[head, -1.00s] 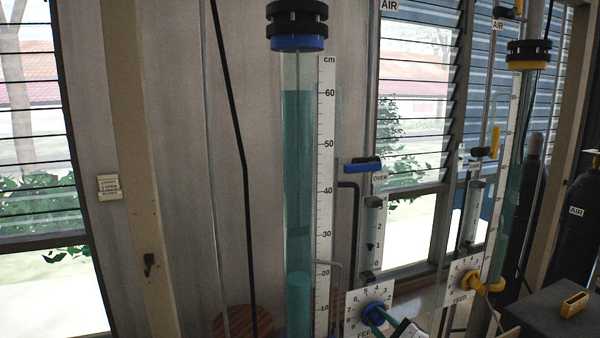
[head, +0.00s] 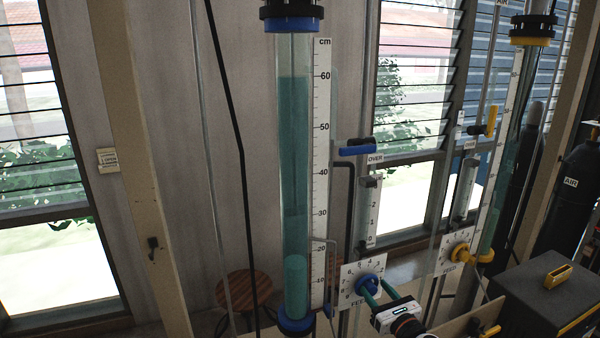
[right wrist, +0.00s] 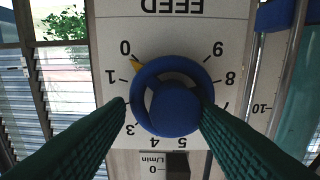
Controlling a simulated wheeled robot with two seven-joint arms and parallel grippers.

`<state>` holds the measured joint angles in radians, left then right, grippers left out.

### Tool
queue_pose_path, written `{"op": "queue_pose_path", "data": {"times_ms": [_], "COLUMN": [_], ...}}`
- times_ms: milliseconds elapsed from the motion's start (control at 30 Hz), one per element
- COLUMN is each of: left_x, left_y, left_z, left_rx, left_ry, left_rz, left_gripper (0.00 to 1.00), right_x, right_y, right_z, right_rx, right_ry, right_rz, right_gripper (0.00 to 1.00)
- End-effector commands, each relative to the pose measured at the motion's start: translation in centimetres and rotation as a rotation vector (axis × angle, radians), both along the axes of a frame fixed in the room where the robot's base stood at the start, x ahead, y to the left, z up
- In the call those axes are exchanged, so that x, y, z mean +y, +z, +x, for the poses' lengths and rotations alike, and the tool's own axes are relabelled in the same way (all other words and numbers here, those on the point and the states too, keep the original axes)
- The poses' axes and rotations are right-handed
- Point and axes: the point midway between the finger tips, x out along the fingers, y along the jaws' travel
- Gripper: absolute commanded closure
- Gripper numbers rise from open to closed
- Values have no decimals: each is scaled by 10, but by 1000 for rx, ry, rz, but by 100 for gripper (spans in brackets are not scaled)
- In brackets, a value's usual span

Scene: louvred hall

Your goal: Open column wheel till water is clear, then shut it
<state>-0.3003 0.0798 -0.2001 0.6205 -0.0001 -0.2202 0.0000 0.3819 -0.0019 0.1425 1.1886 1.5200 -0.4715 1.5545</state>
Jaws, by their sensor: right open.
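The blue-collared column (head: 293,180) is a tall clear tube with teal liquid up to about 60 on its cm scale (head: 320,180). A lighter teal layer (head: 296,285) fills its bottom to just under 20. The blue feed wheel (head: 369,287) sits on a white numbered FEED plate beside the column's foot. My right gripper (head: 371,296) is at this wheel. In the right wrist view, its green fingers stand open on either side of the blue wheel (right wrist: 172,108), and the wheel's yellow pointer (right wrist: 135,68) is by 0. My left gripper is out of view.
A second column (head: 505,140) with yellow fittings and a yellow FEED wheel (head: 459,254) stands to the right. A blue-handled valve (head: 357,150) is above the blue wheel. A dark box (head: 540,300) is at lower right, and a wooden stool (head: 245,290) stands behind.

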Motion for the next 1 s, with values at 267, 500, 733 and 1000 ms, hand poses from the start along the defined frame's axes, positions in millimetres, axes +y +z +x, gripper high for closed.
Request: {"op": "queue_pose_path", "data": {"times_ms": [267, 500, 733, 1000], "left_x": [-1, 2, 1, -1], "left_y": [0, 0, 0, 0], "left_z": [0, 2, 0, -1], "left_rx": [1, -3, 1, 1], "left_ry": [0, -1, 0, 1], "left_rz": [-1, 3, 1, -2], "left_gripper": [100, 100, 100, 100], "right_x": [3, -10, -18, -19], "right_y": [3, 1, 0, 1], "right_z": [-19, -47, -65, -66], "right_rx": [-6, -2, -2, -2], "right_ry": [17, 12, 10, 9], "right_rz": [3, 2, 1, 1], "right_gripper": [44, 44, 44, 44]}}
